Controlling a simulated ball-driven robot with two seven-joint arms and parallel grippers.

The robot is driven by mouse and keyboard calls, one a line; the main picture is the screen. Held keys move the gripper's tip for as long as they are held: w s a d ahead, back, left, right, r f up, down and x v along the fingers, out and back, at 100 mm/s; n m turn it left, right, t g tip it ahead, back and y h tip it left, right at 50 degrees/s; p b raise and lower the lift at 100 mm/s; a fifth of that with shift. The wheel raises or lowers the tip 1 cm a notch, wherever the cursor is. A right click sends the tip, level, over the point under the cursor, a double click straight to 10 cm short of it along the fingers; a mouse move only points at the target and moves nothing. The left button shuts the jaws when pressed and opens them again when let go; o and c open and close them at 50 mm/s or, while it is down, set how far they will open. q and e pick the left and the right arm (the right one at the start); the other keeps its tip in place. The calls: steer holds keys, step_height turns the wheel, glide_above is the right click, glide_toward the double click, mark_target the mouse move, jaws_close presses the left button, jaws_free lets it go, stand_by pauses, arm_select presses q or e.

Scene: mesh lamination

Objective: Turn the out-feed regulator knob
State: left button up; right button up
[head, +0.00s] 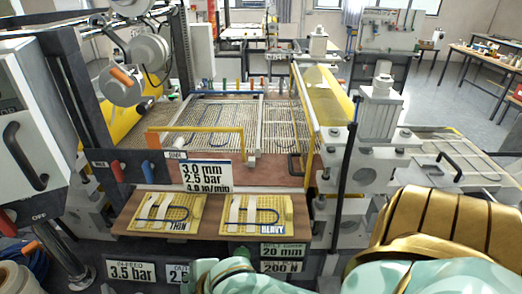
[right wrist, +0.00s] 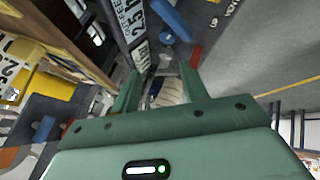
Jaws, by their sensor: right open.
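The out-feed plate (head: 178,272), reading "OUT" and "2.5", is at the bottom of the head view, partly covered by my pale green right arm. I cannot make out the out-feed regulator knob in the head view. In the right wrist view, my right gripper (right wrist: 160,74) is open, its two green fingers apart. A pale ribbed round part (right wrist: 166,92) shows between and beyond the fingers; I cannot tell if it is the knob. My left gripper is not in view.
The in-feed plate (head: 131,271) reads 3.5 bar. Above it are a wooden shelf with yellow sample pads (head: 166,213), a settings card (head: 206,176) and red and blue handles (head: 151,168). A black upright post (head: 343,180) stands right of the shelf. Grey floor shows in the wrist view.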

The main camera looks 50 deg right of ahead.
steer(key=s+d+f+m+g+h+b, duration=0.1)
steer(key=s+d+f+m+h, duration=0.35)
steer(key=s+d+f, duration=0.4)
steer(key=s+f+g+y+b, duration=0.1)
steer(key=s+f+g+b, duration=0.1)
steer(key=f, duration=1.8)
steer(key=shift+s+b, duration=0.5)
steer(key=shift+s, duration=0.5)
steer(key=shift+m, duration=0.25)
steer(key=s+f+m+g+y+b, duration=0.2)
steer(key=s+f+m+g+b, duration=0.1)
steer(key=s+f, duration=1.7)
steer(key=shift+s+f+g+b, duration=0.25)
steer(key=shift+f+g+b, duration=0.15)
steer(key=shift+f+b, duration=0.35)
steer(key=shift+r, duration=0.15)
